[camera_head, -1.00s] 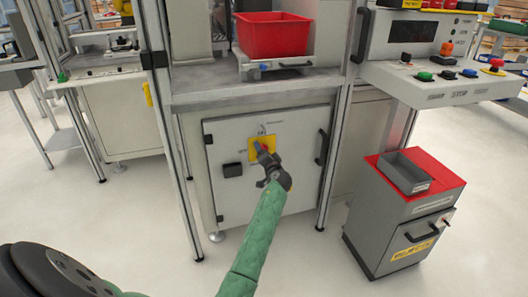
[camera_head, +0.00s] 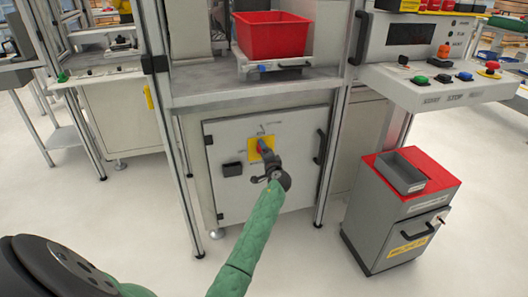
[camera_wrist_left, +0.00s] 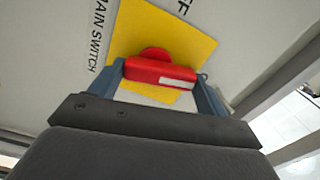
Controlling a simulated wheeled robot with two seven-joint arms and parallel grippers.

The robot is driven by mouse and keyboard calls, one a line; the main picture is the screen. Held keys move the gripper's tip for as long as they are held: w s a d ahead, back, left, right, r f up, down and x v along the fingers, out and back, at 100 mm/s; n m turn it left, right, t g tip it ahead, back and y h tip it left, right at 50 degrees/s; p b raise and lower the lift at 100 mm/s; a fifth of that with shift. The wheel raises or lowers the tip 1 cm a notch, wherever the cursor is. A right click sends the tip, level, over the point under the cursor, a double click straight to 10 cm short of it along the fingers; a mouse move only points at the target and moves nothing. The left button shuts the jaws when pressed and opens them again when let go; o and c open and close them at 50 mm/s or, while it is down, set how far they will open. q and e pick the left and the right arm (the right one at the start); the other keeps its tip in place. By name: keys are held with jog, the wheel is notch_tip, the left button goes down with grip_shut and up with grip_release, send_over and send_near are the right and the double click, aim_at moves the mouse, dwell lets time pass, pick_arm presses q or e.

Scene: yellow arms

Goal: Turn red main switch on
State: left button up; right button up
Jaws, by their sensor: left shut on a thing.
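The red main switch (camera_wrist_left: 160,73) is a red handle on a yellow plate (camera_wrist_left: 190,38) on the front of a white cabinet door. In the head view, the yellow plate (camera_head: 254,154) shows, with the handle partly hidden by my gripper. My left gripper (camera_head: 265,155) comes up from below on a green-sleeved arm. In the left wrist view, its blue-grey fingers (camera_wrist_left: 158,85) sit at both ends of the red handle and are shut on it. The handle lies crosswise to the "MAIN SWITCH" lettering (camera_wrist_left: 100,38). My right gripper is not in view.
A black door handle (camera_head: 321,147) is right of the switch and a black latch (camera_head: 232,169) left of it. A metal post (camera_head: 333,150) stands beside the door. A red bin (camera_head: 272,36) sits above.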

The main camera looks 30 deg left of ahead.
pick_arm(q)
jog(key=shift+d+m+p, duration=0.15)
jog(key=shift+m+p, duration=0.75)
jog(key=shift+m, duration=0.3)
jog(key=shift+w, duration=0.1)
jog(key=o, duration=1)
jog(key=v, duration=0.7)
jog(key=shift+s+d, duration=0.25)
jog(key=shift+s, duration=0.05)
